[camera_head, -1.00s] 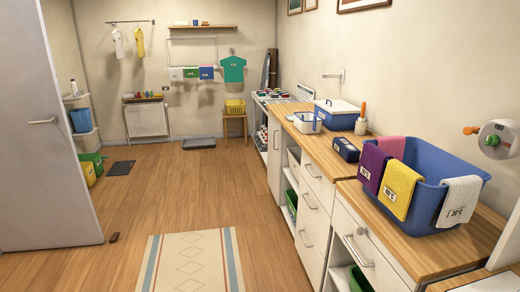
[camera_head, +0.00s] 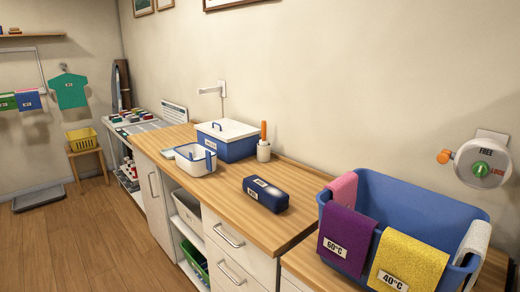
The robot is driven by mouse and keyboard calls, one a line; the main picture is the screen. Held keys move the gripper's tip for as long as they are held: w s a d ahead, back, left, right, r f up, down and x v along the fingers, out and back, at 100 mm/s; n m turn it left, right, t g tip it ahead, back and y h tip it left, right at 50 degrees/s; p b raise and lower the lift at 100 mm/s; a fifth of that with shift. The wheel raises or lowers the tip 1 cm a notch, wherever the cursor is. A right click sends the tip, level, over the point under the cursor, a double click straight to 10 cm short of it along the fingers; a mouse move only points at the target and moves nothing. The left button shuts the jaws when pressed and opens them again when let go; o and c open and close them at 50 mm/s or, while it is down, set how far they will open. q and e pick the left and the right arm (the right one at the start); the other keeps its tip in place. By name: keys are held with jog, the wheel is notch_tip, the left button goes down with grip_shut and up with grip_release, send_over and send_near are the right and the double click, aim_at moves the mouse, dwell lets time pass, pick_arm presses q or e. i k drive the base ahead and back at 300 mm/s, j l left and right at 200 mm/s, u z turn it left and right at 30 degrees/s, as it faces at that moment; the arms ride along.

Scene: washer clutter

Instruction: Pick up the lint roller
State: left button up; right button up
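An orange handle (camera_head: 264,131) stands upright in a small white cup (camera_head: 264,151) on the wooden counter. It may be the lint roller, but its lower part is hidden in the cup and I cannot tell for certain. The cup stands beside the right end of a blue box with a white lid (camera_head: 227,141), near the wall. Neither of my grippers is in view.
A dark blue case (camera_head: 265,194) lies on the counter (camera_head: 215,200) in front of the cup. A white-blue basket (camera_head: 195,159) stands left. A blue tub (camera_head: 385,205) draped with cloths is front right. A wall dial (camera_head: 482,163) sits above.

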aim_at(263, 142)
jog(key=i+j+z, duration=0.1)
jog(key=j+z, duration=0.1)
jog(key=z, duration=0.35)
jog(key=i+j+z, duration=0.1)
jog(key=z, duration=0.3)
jog(key=j+z, duration=0.15)
jog(key=z, duration=0.3)
jog(key=j+z, duration=0.25)
jog(key=j, duration=0.3)
jog(key=j+z, duration=0.3)
jog(key=j, duration=0.3)
jog(key=j+z, duration=0.25)
jog(key=j, duration=0.3)
jog(key=k+j+z, duration=0.1)
jog(key=j+z, duration=0.2)
jog(key=j, duration=0.25)
